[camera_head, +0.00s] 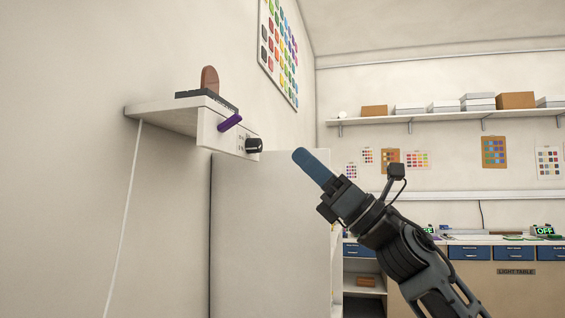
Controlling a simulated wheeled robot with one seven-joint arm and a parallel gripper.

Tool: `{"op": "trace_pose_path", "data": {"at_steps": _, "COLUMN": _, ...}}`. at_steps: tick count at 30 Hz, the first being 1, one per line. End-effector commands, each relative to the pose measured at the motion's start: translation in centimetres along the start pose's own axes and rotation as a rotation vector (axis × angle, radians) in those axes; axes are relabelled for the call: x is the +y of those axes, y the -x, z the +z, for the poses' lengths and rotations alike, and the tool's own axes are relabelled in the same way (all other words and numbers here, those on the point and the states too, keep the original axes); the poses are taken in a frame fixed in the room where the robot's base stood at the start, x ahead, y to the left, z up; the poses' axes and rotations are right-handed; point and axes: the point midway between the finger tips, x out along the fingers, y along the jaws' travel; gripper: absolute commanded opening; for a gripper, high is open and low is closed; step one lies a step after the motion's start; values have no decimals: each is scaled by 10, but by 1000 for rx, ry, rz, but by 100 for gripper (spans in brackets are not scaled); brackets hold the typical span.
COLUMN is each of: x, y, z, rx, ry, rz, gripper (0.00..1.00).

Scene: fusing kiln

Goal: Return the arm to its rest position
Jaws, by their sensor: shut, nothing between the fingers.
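My arm rises from the bottom right of the head view. My gripper (303,158) is at its upper end, with blue fingers that are shut and empty, pointing up and left. It is in front of the tall pale grey cabinet-like body (268,235). The fingertips appear to the right of the black knob (254,145) on a white control box (212,133), with a visible gap in the picture. A purple lever (230,122) sticks out of the same box. The distance in depth between gripper and box cannot be told.
A small shelf (160,113) on the left wall bears a brown rounded object (210,79). A cord (124,220) hangs below it. At the back are a long wall shelf (450,115) with boxes and a counter with blue drawers (470,253). Open air lies above my arm.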

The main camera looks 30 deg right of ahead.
Motion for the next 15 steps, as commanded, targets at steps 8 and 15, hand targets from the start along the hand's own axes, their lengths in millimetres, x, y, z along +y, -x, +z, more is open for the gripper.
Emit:
{"op": "trace_pose_path", "data": {"at_steps": 8, "x": 0, "y": 14, "z": 7, "rx": 0, "ry": 0, "rz": -1, "gripper": 0}}
{"op": "trace_pose_path", "data": {"at_steps": 15, "x": 0, "y": 14, "z": 7, "rx": 0, "ry": 0, "rz": 0, "gripper": 0}}
